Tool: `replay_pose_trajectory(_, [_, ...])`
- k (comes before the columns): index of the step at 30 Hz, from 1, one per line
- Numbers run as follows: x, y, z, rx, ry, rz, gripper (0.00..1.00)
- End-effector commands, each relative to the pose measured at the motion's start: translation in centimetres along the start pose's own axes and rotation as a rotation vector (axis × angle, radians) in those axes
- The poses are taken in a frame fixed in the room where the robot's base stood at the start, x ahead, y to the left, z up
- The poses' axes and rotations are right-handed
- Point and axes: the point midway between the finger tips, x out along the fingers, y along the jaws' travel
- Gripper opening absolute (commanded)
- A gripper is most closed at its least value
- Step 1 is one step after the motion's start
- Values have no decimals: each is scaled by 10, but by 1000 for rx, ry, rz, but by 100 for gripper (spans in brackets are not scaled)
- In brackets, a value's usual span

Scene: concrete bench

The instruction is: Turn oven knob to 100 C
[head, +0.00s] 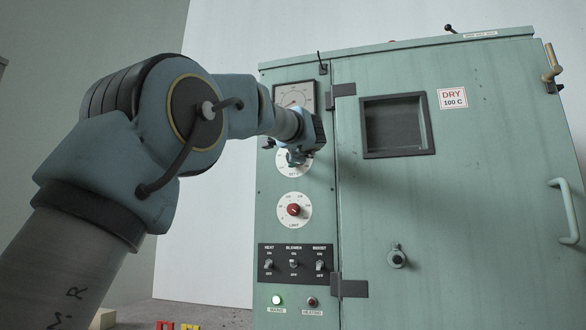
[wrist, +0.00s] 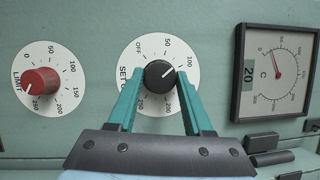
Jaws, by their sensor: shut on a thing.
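The oven (head: 300,75) is a pale green cabinet with its dials in a column left of the door. My gripper (head: 296,158) is at the SET dial, covering much of it in the head view. In the wrist view my gripper (wrist: 161,80) has one teal finger on each side of the black SET knob (wrist: 158,75) and is shut on it. The white SET dial (wrist: 125,62) reads OFF, 50, 100 and up. The knob's white pointer line aims to the upper right, roughly at the 100 label. The left and lower parts of the scale are partly hidden by the fingers.
A red LIMIT knob (wrist: 40,82) is beside the SET dial; in the head view the LIMIT dial (head: 294,223) is below it. A square temperature gauge (wrist: 275,72) is on the other side. A switch panel (head: 295,263) is lower. The door (head: 470,200) is closed.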

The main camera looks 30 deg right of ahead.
Motion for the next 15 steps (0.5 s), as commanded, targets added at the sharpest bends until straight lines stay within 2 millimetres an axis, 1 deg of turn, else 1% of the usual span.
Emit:
replay_pose_trajectory(1, [-1, 6, -1, 31, 2, -14, 0])
replay_pose_trajectory(9, [0, 5, 0, 172, 10, -73, 0])
replay_pose_trajectory(15, [0, 4, 0, 225, 14, -96, 0])
